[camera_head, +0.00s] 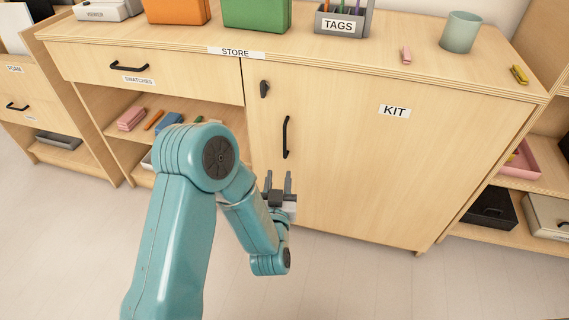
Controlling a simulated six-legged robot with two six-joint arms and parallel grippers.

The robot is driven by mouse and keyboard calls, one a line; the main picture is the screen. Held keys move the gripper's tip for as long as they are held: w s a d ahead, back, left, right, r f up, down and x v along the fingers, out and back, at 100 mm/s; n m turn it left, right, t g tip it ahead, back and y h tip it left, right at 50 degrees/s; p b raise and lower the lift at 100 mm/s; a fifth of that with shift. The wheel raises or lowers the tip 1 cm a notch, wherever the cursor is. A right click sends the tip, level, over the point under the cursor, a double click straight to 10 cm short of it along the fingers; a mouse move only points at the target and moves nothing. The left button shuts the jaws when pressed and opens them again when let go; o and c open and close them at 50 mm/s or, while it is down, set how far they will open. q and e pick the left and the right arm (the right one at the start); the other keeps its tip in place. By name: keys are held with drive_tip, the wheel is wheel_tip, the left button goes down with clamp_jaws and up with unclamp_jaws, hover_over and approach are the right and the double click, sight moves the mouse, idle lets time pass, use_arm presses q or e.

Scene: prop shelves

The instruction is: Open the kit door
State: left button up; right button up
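The kit door (380,165) is a pale wood panel with a KIT label (395,111), and it is closed. Its black vertical bar handle (286,137) is on the door's left side. A small black latch or knob (264,88) sits above the handle near the door's left edge. My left gripper (278,181) is in front of the door's lower left part, a little below the handle. Its two fingers point up and stand apart with nothing between them. They appear apart from the handle. My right gripper is not in view.
Left of the door are a SWATCHES drawer (140,80) and an open shelf with small items. A grey TAGS holder (340,22), a green box (256,14) and a grey-green cup (461,32) stand on top. The floor (330,275) in front is clear.

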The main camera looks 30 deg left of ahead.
use_arm(q)
drive_tip(key=f, duration=0.1)
drive_tip(key=b, duration=0.3)
approach(285, 139)
drive_tip(key=x, duration=0.9)
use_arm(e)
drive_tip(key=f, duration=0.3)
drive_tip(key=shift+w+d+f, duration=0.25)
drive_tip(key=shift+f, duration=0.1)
use_arm(q)
clamp_jaws()
